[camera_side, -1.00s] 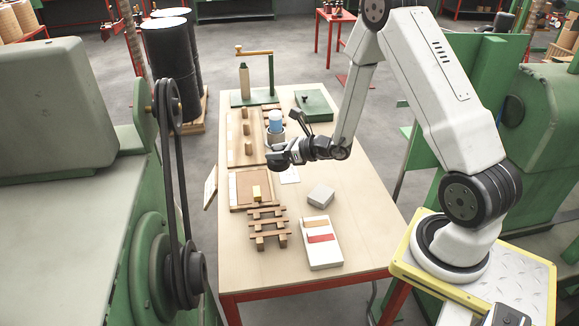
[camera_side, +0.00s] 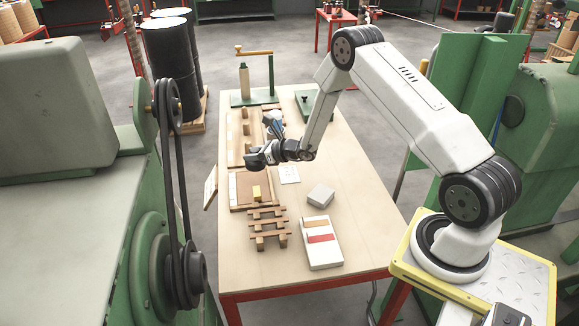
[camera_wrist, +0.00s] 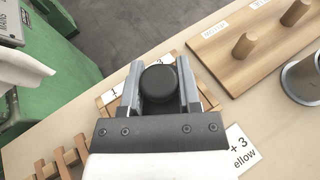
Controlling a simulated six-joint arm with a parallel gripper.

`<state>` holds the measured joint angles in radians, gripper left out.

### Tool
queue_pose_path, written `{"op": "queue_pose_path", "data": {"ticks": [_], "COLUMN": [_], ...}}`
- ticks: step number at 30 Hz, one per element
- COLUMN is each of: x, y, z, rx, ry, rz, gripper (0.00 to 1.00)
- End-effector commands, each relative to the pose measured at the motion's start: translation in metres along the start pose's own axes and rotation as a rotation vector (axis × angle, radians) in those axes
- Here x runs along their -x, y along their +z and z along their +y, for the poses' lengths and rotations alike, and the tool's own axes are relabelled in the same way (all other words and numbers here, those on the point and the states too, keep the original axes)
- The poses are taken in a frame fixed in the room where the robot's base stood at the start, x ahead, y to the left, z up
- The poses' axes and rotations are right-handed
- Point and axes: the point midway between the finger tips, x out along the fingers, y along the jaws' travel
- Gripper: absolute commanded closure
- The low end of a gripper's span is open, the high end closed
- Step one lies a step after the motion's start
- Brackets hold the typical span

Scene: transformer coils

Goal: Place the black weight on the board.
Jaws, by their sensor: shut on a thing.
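My gripper (camera_side: 252,160) is shut on the black weight (camera_wrist: 159,82), a round black piece seen between the two grey fingers in the wrist view (camera_wrist: 159,92). The gripper is at the far end of the board (camera_side: 233,190), apparently above it. In the wrist view the board (camera_wrist: 112,98) shows behind the fingers, mostly hidden, with numbered white labels. The gap between weight and board is hard to judge.
A slatted wooden rack (camera_side: 268,233) stands close in front of the board. A peg board (camera_wrist: 250,40) and a metal cup (camera_wrist: 304,76) lie beyond. A grey block (camera_side: 321,195) and a white box (camera_side: 322,255) stand to the right. Table surface between them is clear.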

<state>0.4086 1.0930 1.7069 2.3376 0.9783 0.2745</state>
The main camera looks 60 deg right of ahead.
Motion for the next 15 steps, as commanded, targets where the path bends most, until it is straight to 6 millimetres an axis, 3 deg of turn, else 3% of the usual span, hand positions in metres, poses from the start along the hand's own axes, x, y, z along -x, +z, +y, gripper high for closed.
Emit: {"op": "queue_pose_path", "data": {"ticks": [6,15], "x": [-0.02,-0.029], "y": [-0.011,-0.016], "z": [-0.007,-0.011], "rx": [0.001,0.002], "ry": [0.001,0.0], "rz": [-0.005,-0.006], "gripper": [1.0,1.0]}}
